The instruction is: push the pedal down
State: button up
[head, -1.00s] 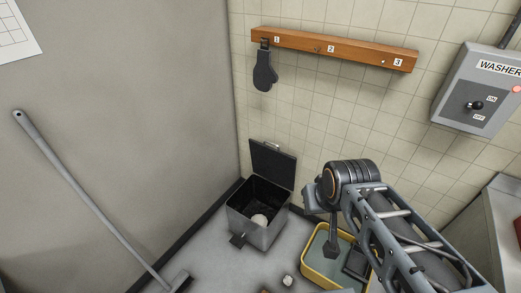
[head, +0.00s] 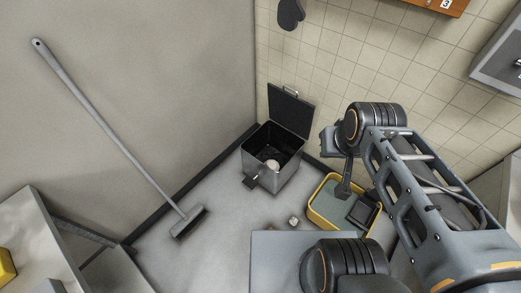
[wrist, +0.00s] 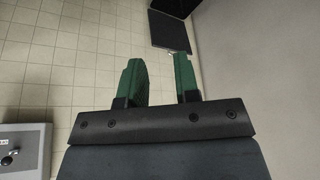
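The pedal (head: 250,182) is a small dark plate low on the front of a grey bin (head: 282,179) by the corner of the walls. The bin's black lid (head: 290,111) stands open, and a pale round thing (head: 272,164) lies inside. A dark panel that looks like the lid (wrist: 172,30) shows at the top of the wrist view; the pedal is not seen there. My gripper (wrist: 159,65) has two green fingers set apart with nothing between them. In the head view my arm is right of the bin, and the fingers cannot be made out.
A yellow-rimmed tray (head: 313,207) stands right of the bin. A small pale lump (head: 293,221) lies on the floor before it. A broom (head: 110,130) leans on the left wall. The floor between broom and bin is clear. A washer switch box (head: 500,70) is at right.

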aim_at(250, 182)
jog(key=k, duration=1.25)
jog(key=u, duration=0.8)
jog(key=i, duration=1.05)
jog(key=u, duration=0.6)
jog(key=i, duration=0.8)
jog(key=z, duration=0.15)
